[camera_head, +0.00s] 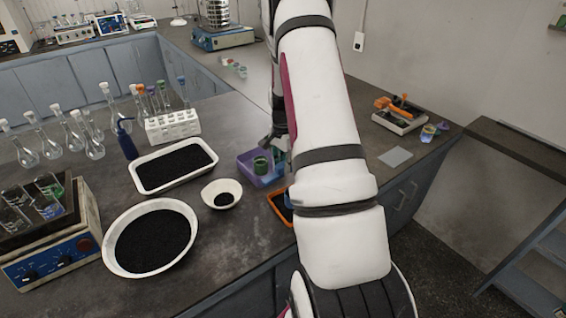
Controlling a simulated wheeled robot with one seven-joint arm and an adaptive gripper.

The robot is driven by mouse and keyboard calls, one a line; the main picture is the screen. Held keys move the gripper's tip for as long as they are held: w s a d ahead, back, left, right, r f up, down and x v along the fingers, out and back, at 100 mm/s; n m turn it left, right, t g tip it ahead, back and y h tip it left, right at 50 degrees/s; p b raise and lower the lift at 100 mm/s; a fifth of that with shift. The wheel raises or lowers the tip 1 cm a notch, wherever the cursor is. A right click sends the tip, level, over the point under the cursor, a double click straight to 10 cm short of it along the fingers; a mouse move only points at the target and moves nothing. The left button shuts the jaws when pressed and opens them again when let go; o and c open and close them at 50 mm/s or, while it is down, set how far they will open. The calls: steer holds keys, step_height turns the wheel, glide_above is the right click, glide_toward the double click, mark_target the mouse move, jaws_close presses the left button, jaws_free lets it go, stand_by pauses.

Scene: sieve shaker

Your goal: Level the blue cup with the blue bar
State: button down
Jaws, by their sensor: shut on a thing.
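My gripper (276,138) shows only in part, as dark pieces at the left edge of my white arm, over the purple tray (249,177). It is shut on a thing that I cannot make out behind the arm. A green cup (261,165) stands in the purple tray, beside the gripper. A small bluish cup-like vessel (427,133) with some orange sits near the right end of the bench; I cannot tell whether it is the blue cup. I cannot make out a blue bar; my arm hides part of the bench.
A white tray (171,153), a large round bowl (150,213) and a small bowl (222,187) hold black grains. An orange-rimmed tray (281,208) is half behind my arm. Flasks and a white rack (172,127) stand left. A grey square plate (395,156) lies right.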

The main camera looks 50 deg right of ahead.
mark_target(283, 175)
steer(key=shift+f+b, duration=0.35)
steer(key=shift+f, duration=1.85)
steer(key=shift+s+a+r+p, duration=0.1)
steer(key=shift+s+r+p, duration=0.05)
steer(key=shift+s+p, duration=0.85)
steer(key=shift+s+a+p, duration=0.6)
steer(key=shift+s+p, duration=1.5)
steer(key=shift+s, duration=2)
steer(key=shift+w+r+p, duration=0.2)
steer(key=shift+r+p, duration=0.25)
steer(key=shift+r, duration=2.4)
